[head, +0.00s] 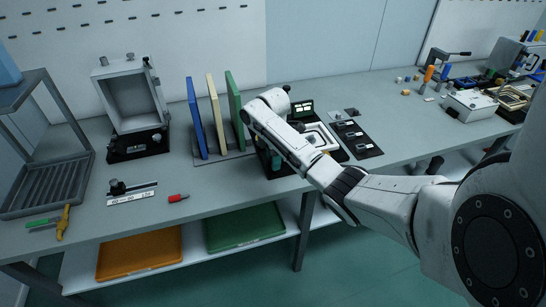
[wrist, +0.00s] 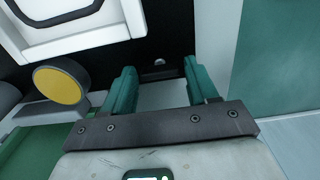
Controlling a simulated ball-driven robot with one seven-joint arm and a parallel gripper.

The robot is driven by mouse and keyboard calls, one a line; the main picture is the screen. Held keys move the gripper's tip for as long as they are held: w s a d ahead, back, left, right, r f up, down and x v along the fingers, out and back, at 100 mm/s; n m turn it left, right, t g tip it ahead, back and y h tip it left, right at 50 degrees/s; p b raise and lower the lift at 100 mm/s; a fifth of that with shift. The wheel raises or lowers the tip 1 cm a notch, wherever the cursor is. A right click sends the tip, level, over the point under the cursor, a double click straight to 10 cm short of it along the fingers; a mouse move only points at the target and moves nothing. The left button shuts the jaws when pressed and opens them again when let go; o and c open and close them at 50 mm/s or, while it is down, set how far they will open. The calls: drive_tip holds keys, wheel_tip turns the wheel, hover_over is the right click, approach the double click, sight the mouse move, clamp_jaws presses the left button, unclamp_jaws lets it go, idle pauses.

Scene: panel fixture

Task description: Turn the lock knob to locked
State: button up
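My gripper (wrist: 160,76) is open in the wrist view, its two teal fingers spread apart above a black panel. Between and just beyond the fingertips is a small dark fitting with a bright metallic spot (wrist: 158,63); I cannot tell whether it is the lock knob or which way it is set. Nothing is seen held. In the head view my gripper (head: 276,162) points down at the left part of the black panel fixture, and my arm hides much of that area. A white frame (head: 322,137) sits on the fixture.
A grey round part with a yellow face (wrist: 60,87) stands left of my fingers. Upright blue (head: 196,118), cream and green boards stand left of my arm. A black slider with a label strip (head: 131,199) and a red piece (head: 178,198) lie on the bench further left.

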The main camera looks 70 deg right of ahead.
drive_tip(key=c, duration=0.8)
drive_tip(key=shift+o, duration=0.2)
drive_tip(key=shift+r+m+p, duration=0.1)
drive_tip(key=shift+m+p, duration=0.2)
drive_tip(key=m+p, duration=0.2)
drive_tip(key=m, duration=0.1)
drive_tip(key=shift+a+m+p, duration=0.1)
drive_tip(key=shift+m+p, duration=0.2)
drive_tip(key=m+p, duration=0.2)
drive_tip(key=m, duration=0.2)
drive_tip(key=shift+m, duration=0.3)
drive_tip(key=m+p, duration=0.1)
drive_tip(key=m, duration=0.8)
drive_tip(key=shift+p, duration=0.35)
